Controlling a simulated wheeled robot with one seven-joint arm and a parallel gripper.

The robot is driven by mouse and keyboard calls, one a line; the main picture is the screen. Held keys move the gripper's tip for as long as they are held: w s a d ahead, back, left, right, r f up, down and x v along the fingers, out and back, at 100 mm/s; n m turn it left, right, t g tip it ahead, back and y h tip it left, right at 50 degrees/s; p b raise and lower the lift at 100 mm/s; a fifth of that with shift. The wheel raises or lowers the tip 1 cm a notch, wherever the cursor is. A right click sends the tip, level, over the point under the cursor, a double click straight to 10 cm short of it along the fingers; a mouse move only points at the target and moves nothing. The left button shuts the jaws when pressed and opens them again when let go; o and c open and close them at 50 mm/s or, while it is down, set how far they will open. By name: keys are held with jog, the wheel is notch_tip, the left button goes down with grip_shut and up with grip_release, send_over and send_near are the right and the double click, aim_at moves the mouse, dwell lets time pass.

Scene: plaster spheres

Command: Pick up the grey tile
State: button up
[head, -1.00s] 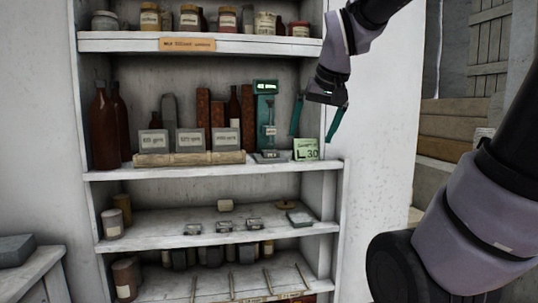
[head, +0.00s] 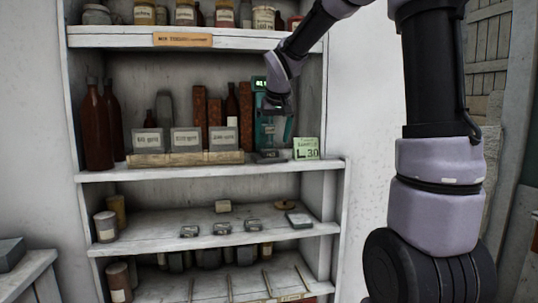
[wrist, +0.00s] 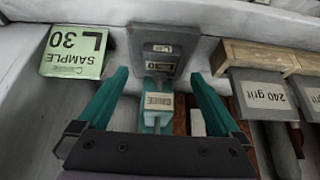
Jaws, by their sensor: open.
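A grey square tile (wrist: 157,48) with a small label lies flat at the foot of a teal gauge (wrist: 158,95) in the wrist view. In the head view this tile (head: 268,157) is small and low on the middle shelf. My gripper (wrist: 160,76) is open and empty, its teal fingers either side of the gauge and tile in the picture. I cannot tell its height above the tile. In the head view my gripper (head: 278,122) is in front of the gauge (head: 262,130) and partly hides it. Another flat grey slab (head: 299,218) lies on the shelf below.
A green sample card (head: 306,148) stands right of the gauge. Grit blocks (head: 186,140) lean on a wooden rail (head: 185,159) to the left, with bottles (head: 98,125) beyond. The upper shelf (head: 195,40) overhangs, and the cabinet's side wall is close on the right.

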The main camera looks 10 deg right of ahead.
aim_at(269, 150)
jog(key=x, duration=0.5)
grip_shut()
